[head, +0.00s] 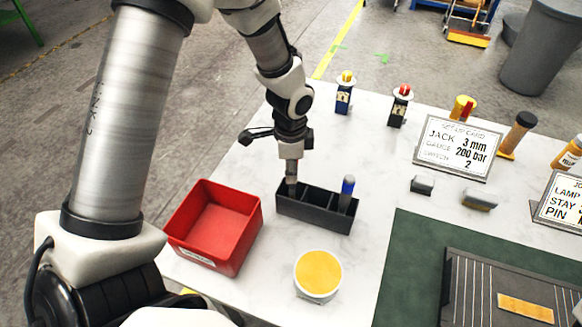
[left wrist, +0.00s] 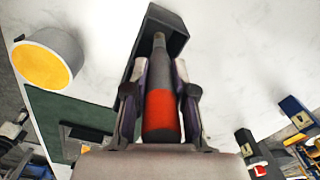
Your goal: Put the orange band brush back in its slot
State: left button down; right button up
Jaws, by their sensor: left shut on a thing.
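My left gripper (head: 291,152) is shut on the orange band brush (left wrist: 162,112), which shows between the fingers in the left wrist view with a grey upper part and a wide orange band. In the head view the gripper hides most of the brush. The black slotted holder (head: 326,222) stands on the white table below the gripper. The brush's lower end is at the holder's left compartment; how deep it sits I cannot tell. The holder also shows in the left wrist view (left wrist: 177,25). My right gripper is not in view.
A red bin (head: 195,215) stands left of the holder. A round yellow-topped pot (head: 318,272) is in front of it. A green mat (head: 405,265) lies at right.

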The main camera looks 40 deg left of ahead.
aim_at(291, 187)
pick_arm(q)
jog(key=shift+f+b, duration=0.95)
jog(key=shift+f, duration=0.75)
jog(key=c, duration=0.9)
grip_release()
jog(key=shift+r, duration=0.1)
notch_tip(291, 187, up, 12)
jog(key=shift+s+f, duration=0.1)
jog(key=shift+s, duration=0.05)
